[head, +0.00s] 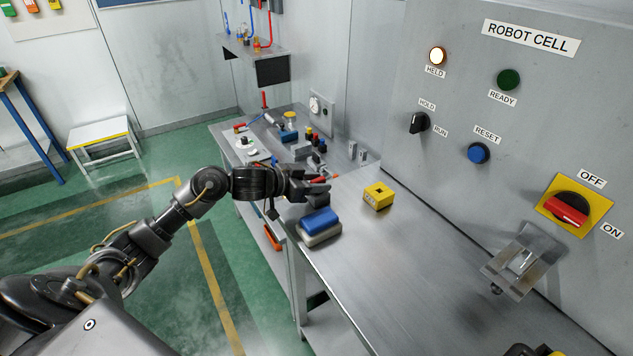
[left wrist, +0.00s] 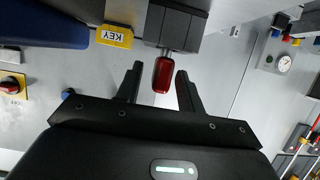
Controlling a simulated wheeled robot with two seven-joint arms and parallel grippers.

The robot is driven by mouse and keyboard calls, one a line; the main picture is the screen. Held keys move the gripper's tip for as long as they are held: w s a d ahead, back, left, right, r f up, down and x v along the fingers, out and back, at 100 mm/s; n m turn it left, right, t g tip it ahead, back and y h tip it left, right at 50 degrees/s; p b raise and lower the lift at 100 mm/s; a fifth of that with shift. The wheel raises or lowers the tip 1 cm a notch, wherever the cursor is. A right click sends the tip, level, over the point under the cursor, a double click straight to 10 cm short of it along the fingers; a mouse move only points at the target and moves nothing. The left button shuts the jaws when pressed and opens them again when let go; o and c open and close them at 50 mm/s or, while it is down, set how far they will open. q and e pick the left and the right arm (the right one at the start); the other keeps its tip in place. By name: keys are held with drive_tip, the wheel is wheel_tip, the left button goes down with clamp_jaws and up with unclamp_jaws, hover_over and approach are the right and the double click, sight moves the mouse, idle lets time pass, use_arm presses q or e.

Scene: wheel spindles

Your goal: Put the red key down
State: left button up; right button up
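The red key (left wrist: 162,75) lies between the two fingers of my left gripper (left wrist: 160,84) in the left wrist view, with a gap on each side. Its metal shank points at a dark grey block (left wrist: 178,24); I cannot tell whether it goes in. In the head view my left gripper (head: 308,187) is over the bench, with a bit of red (head: 318,179) at its fingers. A yellow block (head: 378,196) with a dark square hole in its top stands to the right. A yellow face marked KEY (left wrist: 115,37) shows in the left wrist view.
A blue and grey block (head: 320,224) lies on the bench just in front of my left gripper. Several small parts crowd the bench's far end. The control panel (head: 455,100) with a red switch (head: 568,209) stands right.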

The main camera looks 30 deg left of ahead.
use_arm(q)
drive_tip(key=shift+r, duration=0.1)
drive_tip(key=shift+s+a+r, duration=0.1)
drive_tip(key=b+v, duration=0.1)
drive_tip(key=v, duration=1)
drive_tip(key=shift+s+b, duration=0.4)
drive_tip(key=shift+r, duration=0.15)
